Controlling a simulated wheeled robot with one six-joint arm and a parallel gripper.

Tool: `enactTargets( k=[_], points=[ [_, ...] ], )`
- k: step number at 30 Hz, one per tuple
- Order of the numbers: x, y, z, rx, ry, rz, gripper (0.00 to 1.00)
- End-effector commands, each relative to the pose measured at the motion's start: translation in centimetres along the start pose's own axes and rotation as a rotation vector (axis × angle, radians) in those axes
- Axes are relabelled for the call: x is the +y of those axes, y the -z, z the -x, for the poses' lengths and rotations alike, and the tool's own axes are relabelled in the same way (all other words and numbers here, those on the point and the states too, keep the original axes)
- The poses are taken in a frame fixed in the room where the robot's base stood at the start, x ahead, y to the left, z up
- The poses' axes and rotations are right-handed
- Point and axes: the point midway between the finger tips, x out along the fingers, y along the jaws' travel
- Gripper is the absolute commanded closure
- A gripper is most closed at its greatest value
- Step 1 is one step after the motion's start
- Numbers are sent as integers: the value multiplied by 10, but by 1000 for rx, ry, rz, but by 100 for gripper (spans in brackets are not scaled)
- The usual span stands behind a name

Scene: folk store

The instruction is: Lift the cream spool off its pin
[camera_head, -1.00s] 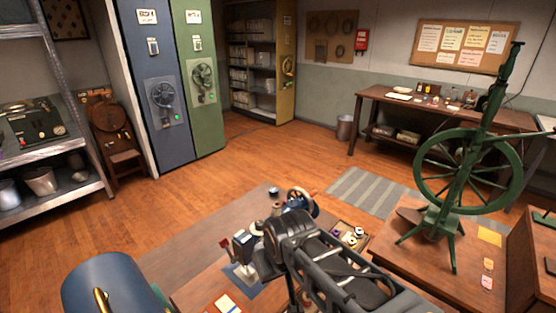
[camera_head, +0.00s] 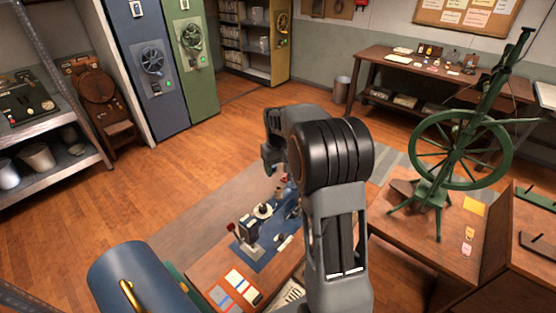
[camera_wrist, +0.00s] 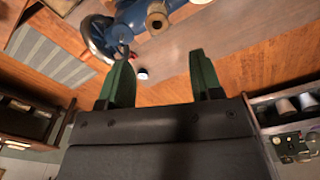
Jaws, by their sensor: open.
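A small cream spool (camera_head: 262,211) shows in the head view on the workbench, between a dark upright device and a blue sewing machine (camera_head: 291,207). Its pin is too small to make out. In the wrist view the blue machine (camera_wrist: 135,12) is at the top, with a dark handwheel. A tan, round piece with a dark hole (camera_wrist: 157,18) sits against it; I cannot tell if this is the spool. My gripper (camera_wrist: 160,75) has two green fingers spread wide with nothing between them. In the head view the arm's end hangs above and behind the spool, and the fingers are not clear.
The dark upright device (camera_head: 246,230) with a red knob stands close to the spool. Coloured cards lie on the near bench (camera_head: 215,268). A blue cylinder (camera_head: 135,280) is at the lower left. A green spinning wheel (camera_head: 460,150) stands on the right table.

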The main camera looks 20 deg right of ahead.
Motion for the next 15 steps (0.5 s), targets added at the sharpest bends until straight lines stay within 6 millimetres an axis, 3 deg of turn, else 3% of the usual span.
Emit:
enactTargets(
  k=[15],
  points=[
    [6,7,-21,-15,4,3,41]
  ],
)
